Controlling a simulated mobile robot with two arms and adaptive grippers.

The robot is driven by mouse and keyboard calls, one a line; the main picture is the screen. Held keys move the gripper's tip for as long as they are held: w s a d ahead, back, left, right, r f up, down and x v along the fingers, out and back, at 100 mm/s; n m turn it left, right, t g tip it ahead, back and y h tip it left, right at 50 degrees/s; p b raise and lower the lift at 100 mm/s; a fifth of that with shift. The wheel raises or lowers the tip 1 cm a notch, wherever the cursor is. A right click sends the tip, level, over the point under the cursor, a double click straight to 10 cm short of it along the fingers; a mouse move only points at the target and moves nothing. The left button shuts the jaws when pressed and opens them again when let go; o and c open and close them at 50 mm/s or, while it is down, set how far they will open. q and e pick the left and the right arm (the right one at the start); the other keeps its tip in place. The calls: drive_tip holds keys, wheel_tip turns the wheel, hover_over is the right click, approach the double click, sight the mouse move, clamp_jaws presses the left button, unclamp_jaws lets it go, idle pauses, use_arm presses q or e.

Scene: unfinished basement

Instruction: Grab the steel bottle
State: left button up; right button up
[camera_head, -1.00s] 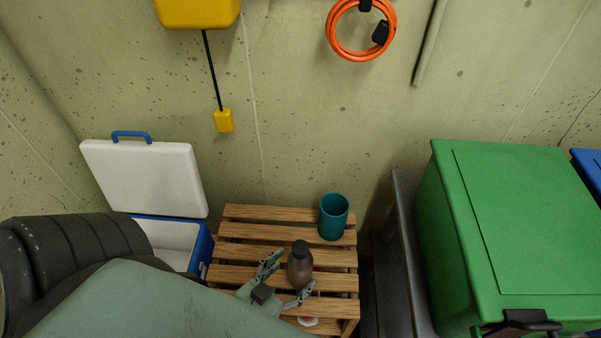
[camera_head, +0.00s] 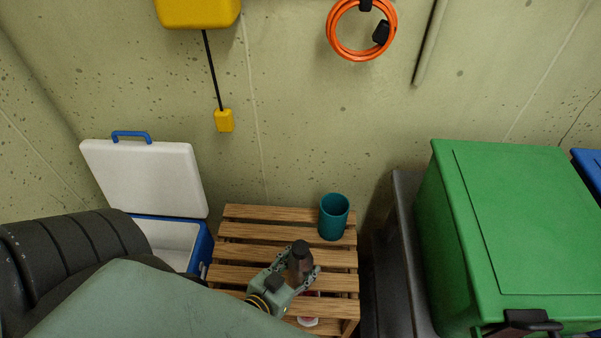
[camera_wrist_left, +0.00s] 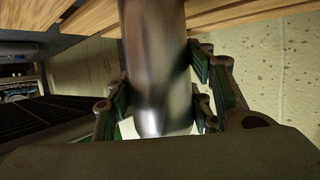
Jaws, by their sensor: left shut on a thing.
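The steel bottle (camera_head: 300,262) is dark brownish with a black cap and stands upright on the slatted wooden crate table (camera_head: 240,229). My left gripper (camera_head: 303,272) is shut around its body, with a finger on each side. In the left wrist view the bottle (camera_wrist_left: 156,65) fills the middle as a shiny metal cylinder, between the finger pads of my left gripper (camera_wrist_left: 160,100). The bottle's lower part is partly hidden by the gripper in the head view.
A teal cup (camera_head: 333,217) stands behind the bottle, near the table's back right corner. An open white and blue cooler (camera_head: 150,178) is at left. A large green bin (camera_head: 520,220) stands at right. A red and white item (camera_head: 308,320) shows low at the table's front.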

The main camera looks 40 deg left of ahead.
use_arm(q)
clamp_jaws()
drive_tip(key=shift+w+r, duration=0.1)
idle(0.3)
